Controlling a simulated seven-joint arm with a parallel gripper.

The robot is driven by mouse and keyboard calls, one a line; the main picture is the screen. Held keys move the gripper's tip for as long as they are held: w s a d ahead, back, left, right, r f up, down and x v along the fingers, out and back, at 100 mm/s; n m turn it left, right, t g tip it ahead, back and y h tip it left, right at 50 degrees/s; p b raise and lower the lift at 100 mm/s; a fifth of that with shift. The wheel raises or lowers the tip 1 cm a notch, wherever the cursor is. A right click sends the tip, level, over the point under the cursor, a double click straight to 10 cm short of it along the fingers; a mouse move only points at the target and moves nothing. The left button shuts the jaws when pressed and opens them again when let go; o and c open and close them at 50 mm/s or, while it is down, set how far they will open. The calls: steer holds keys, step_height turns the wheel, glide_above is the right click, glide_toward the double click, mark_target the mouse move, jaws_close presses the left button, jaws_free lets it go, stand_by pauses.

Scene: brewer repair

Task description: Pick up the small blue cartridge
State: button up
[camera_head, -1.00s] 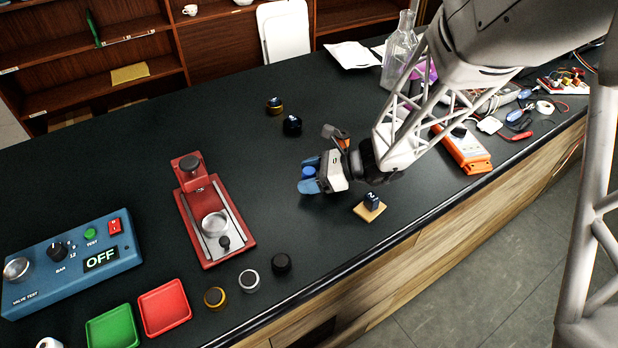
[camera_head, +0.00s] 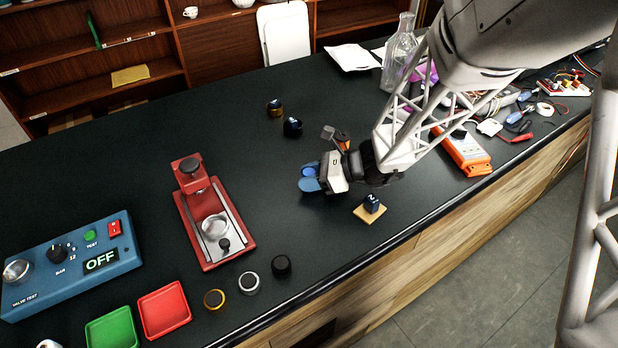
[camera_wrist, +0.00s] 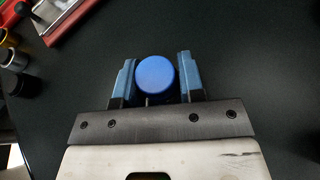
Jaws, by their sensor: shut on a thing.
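The small blue cartridge (camera_wrist: 155,76) shows its round blue top between the fingers of my gripper (camera_wrist: 157,80) in the wrist view. The two blue fingers stand on either side of it, shut on it. In the head view my gripper (camera_head: 310,178) is low over the black counter, with the cartridge (camera_head: 309,173) partly hidden between the fingers. I cannot tell whether the cartridge touches the counter.
The red press (camera_head: 213,225) stands to the left.

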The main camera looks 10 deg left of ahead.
mark_target(310, 173)
steer(key=shift+r, duration=0.5)
steer(key=shift+s+d+r, duration=0.1)
steer(key=shift+s+r, duration=0.05)
steer(key=shift+r, duration=0.45)
steer(key=shift+s+d+r, duration=0.1)
steer(key=shift+s+r, duration=0.05)
steer(key=shift+r, duration=0.45)
steer(key=s+d, duration=0.2)
steer(key=s, duration=0.2)
steer(key=s+d+r, duration=0.1)
steer(key=s+d, duration=0.2)
steer(key=s, duration=0.1)
steer(key=s+d, duration=0.3)
steer(key=s, duration=0.2)
steer(key=shift+r, duration=0.15)
